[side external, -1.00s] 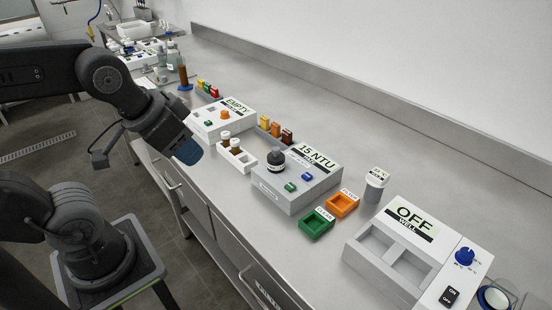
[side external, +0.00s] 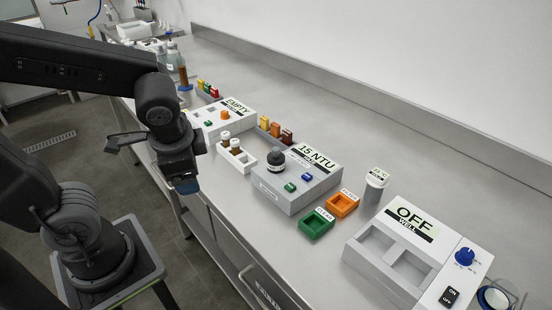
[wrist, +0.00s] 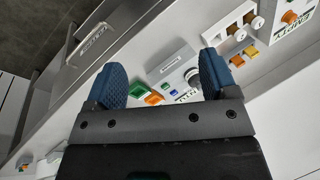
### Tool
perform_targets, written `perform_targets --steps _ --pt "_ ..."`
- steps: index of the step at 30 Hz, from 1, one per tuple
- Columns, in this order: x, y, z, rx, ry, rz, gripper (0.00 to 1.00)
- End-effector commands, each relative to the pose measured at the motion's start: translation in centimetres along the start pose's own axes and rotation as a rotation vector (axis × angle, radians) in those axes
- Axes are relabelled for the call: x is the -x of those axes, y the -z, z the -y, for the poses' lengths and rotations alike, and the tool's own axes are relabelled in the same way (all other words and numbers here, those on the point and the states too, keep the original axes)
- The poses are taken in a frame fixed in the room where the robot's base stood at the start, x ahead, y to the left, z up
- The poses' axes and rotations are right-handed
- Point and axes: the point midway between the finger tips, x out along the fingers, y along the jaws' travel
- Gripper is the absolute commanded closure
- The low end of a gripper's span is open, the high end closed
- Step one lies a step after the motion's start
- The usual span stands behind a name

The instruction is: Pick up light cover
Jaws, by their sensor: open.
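The light cover appears to be the black round cap (side external: 276,160) seated on top of the grey 15 NTU meter (side external: 290,196). In the wrist view the black cap (wrist: 191,75) shows close to the right finger in the picture, which partly hides the meter (wrist: 177,66). My gripper (side external: 187,186) hangs out in front of the bench edge, left of the meter and apart from it. In the wrist view my gripper (wrist: 162,76) has its two blue fingers wide apart with nothing between them.
A white rack with brown-filled vials (side external: 237,158) stands left of the meter. Green (side external: 316,224) and orange (side external: 342,205) trays, a grey canister (side external: 375,187) and the OFF heating unit (side external: 405,255) stand to its right.

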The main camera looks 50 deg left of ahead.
Motion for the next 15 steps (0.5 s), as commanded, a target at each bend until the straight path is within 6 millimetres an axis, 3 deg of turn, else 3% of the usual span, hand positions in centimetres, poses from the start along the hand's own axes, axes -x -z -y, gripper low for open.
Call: perform_targets --steps 3,8,15 --pt "-2.6 -0.1 0.5 -0.289 0.142 0.184 0.21" --pt "-5.0 1.2 1.7 -0.669 0.374 0.384 0.21" --pt "-7.3 6.7 1.5 -1.219 0.802 0.588 0.21"
